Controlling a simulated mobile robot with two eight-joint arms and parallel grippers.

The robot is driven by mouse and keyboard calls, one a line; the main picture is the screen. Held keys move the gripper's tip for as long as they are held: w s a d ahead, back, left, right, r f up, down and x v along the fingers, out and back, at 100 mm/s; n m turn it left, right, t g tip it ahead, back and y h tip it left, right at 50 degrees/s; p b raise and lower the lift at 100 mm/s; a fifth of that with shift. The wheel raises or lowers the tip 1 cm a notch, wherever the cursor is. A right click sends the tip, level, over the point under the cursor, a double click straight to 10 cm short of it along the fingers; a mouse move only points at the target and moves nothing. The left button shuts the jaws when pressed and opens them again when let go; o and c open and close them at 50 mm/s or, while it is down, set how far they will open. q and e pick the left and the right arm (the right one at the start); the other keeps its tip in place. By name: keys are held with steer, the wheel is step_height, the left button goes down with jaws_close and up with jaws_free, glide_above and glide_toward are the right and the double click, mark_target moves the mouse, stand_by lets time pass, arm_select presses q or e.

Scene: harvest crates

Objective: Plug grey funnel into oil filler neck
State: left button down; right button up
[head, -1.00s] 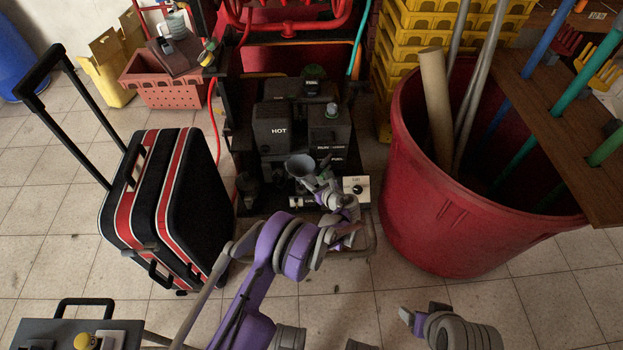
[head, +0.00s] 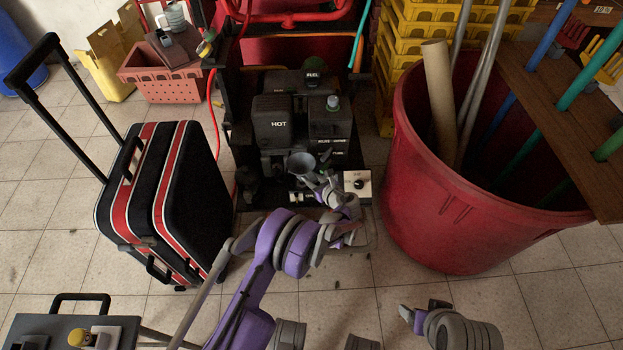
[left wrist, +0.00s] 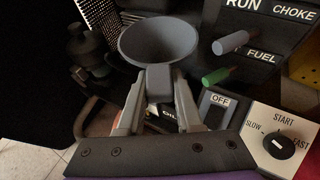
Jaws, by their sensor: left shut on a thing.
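The grey funnel (left wrist: 158,42) is held with its wide mouth facing up, in front of the black engine. It also shows in the head view (head: 301,164). My left gripper (left wrist: 160,100) is shut on the funnel's narrow part, just below the cone, with one finger on each side. In the head view my left gripper (head: 322,184) is at the lower front of the engine. A label reading "OIL" (left wrist: 170,120) shows partly behind the right finger. The oil filler neck and the funnel's lower end are hidden, so I cannot tell whether they touch.
The black engine (head: 279,124) has a start dial panel (head: 357,184) at its right. Green and grey knobs (left wrist: 218,76) stick out near the funnel. A black-red suitcase (head: 172,205) stands left, a large red bin (head: 450,215) right.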

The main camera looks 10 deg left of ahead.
arm_select(q)
steer(key=shift+b, duration=0.6)
stand_by(1.1)
steer(key=shift+f, duration=0.3)
steer(key=shift+f+b, duration=0.3)
steer(key=shift+b, duration=0.15)
steer(key=shift+f+b, duration=0.55)
steer(key=shift+f, duration=1.1)
steer(key=c, duration=0.5)
jaws_free()
